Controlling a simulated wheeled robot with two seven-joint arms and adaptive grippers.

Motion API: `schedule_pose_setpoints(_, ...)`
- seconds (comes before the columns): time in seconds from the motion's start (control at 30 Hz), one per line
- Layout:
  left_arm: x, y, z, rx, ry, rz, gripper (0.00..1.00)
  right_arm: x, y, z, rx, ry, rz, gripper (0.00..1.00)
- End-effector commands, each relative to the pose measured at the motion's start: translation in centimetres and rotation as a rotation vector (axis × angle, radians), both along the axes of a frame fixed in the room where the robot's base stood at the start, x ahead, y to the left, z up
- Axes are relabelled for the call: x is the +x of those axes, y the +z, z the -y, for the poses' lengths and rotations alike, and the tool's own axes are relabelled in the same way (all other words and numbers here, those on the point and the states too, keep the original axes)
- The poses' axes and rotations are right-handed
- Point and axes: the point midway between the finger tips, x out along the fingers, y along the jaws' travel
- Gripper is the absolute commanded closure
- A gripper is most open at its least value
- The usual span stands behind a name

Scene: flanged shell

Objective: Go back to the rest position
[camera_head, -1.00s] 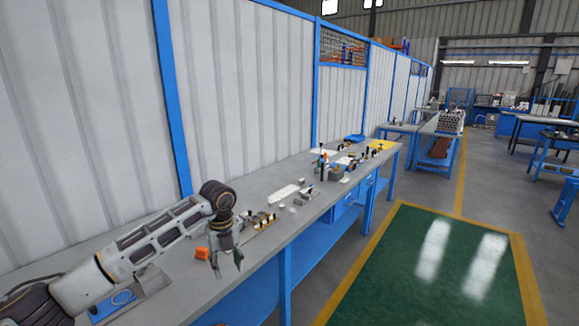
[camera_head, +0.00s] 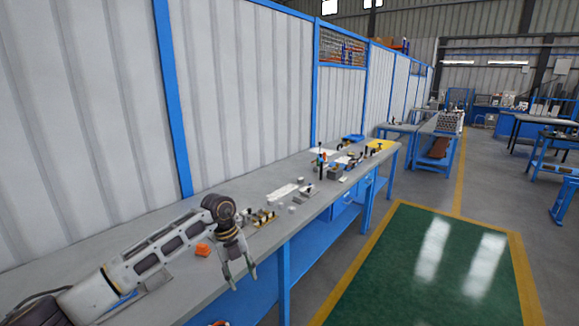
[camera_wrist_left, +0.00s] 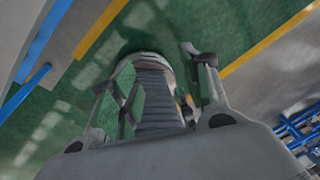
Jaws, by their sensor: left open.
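My left gripper (camera_head: 242,282) hangs at the front edge of the grey workbench (camera_head: 150,222) in the head view, fingers pointing down and apart. It is open and empty. In the left wrist view its two fingers (camera_wrist_left: 165,85) stand apart, with the green floor and part of my own body behind them. My left arm comes in from the lower left above the bench. My right gripper is in neither view.
An orange block (camera_head: 203,250) lies on the bench just left of the gripper. Small fixtures (camera_head: 263,218) and a white plate (camera_head: 283,191) lie farther along, with several tools beyond. The green floor mat (camera_head: 425,270) to the right is clear.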

Motion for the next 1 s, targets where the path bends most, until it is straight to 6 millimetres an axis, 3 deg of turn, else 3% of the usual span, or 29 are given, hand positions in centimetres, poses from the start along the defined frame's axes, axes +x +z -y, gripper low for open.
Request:
schedule_pose_setpoints(0.27, -0.7, -3.3, 4.3, -0.242, -0.015, -0.057, 0.54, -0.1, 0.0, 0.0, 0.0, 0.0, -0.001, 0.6)
schedule_pose_setpoints(0.6, -0.7, -7.4, 10.2, -0.675, 0.076, -0.099, 0.54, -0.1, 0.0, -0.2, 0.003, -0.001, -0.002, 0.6)
schedule_pose_setpoints(0.8, 0.1, -9.6, 12.0, -0.898, 0.207, -0.095, 0.54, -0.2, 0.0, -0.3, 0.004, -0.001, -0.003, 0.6)
schedule_pose_setpoints(1.0, 1.3, -12.7, 12.1, -1.076, 0.391, -0.072, 0.54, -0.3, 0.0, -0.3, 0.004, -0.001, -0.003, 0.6)
